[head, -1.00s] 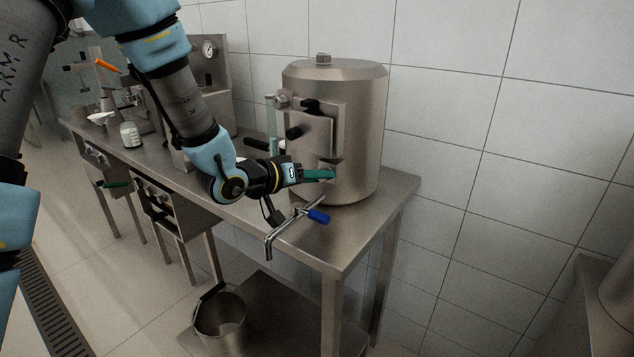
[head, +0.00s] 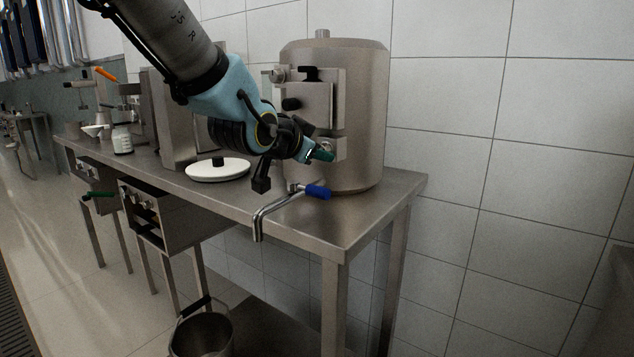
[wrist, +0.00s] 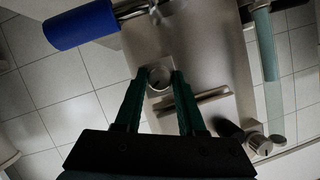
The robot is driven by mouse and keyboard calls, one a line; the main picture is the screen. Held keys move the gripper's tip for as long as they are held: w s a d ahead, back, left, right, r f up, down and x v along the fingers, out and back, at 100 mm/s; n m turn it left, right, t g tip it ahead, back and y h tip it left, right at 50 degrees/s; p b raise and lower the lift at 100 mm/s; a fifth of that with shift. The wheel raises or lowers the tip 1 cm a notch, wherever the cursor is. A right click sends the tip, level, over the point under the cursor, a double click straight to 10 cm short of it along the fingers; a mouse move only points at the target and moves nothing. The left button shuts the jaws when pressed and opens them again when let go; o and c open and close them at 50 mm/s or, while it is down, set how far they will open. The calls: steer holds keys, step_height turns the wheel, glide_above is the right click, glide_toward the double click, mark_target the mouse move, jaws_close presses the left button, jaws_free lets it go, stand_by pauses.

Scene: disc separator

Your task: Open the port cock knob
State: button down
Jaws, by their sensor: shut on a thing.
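The separator (head: 362,110) is a tall steel drum on the steel table. A small round metal knob (head: 327,146), seemingly the port cock knob, sits on a square plate low on its front. My gripper (head: 322,154) is at this knob, its green fingers pointing to the drum. In the wrist view the green fingers (wrist: 160,80) are on either side of the round knob (wrist: 159,77), shut on it. The fingers partly cover the knob in the head view. I cannot tell how far the knob is turned.
A tap with a blue handle (head: 318,191) juts out just below my gripper; the handle also shows in the wrist view (wrist: 80,25). A black-handled clamp plate (head: 309,105) is above. A white round lid (head: 218,171) lies on the table (head: 345,233). A bucket (head: 203,333) stands below.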

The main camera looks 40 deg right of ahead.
steer(key=shift+s+m+t+b, duration=0.15)
steer(key=shift+m+t+b, duration=1)
steer(key=shift+m, duration=0.85)
steer(key=shift+f, duration=0.1)
steer(key=c, duration=0.5)
jaws_free()
